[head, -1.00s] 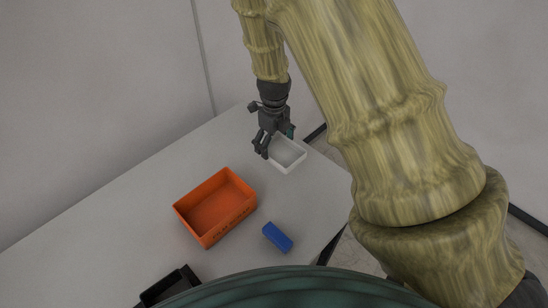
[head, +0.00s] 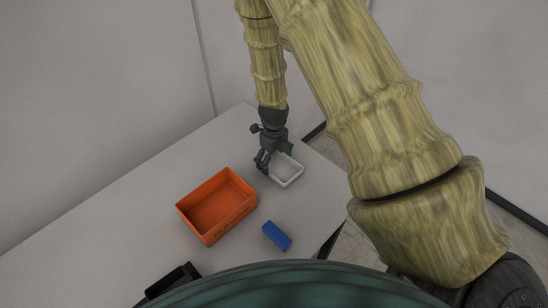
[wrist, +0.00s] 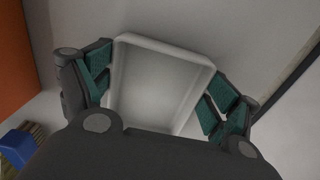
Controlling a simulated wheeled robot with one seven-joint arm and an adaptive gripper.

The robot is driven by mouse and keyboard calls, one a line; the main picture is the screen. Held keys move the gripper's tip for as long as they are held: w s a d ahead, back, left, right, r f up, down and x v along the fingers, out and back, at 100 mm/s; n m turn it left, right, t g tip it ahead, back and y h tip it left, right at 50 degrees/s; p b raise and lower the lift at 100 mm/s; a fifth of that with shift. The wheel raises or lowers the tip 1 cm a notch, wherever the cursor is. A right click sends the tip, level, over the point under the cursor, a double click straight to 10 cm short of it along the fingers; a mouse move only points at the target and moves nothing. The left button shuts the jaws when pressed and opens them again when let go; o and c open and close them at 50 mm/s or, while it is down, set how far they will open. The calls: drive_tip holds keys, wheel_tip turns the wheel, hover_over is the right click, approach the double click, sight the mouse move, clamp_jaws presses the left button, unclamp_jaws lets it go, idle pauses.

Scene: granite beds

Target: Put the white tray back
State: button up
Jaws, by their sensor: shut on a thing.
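The white tray (head: 287,171) is a small, shallow, empty rectangular box at the far right part of the grey table. My gripper (head: 275,161) is at its far left side in the head view, with my arm coming down from above. In the wrist view the white tray (wrist: 158,82) sits between the two green-padded fingers of my gripper (wrist: 158,100), which are shut on its sides. The head view does not clearly show whether the tray touches the table.
An orange crate (head: 183,212) stands left of the tray, with a blue block (head: 277,236) in front of it. A black container (head: 172,281) is at the near left. The table's right edge is close to the tray. The table's left part is clear.

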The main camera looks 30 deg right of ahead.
sight(274, 164)
drive_tip(key=shift+a+r, duration=0.1)
drive_tip(key=o, duration=1)
drive_tip(key=shift+f, duration=0.2)
drive_tip(key=shift+c, duration=0.2)
wheel_tip(274, 164, up, 12)
drive_tip(key=b, duration=0.4)
drive_tip(key=shift+r, duration=0.15)
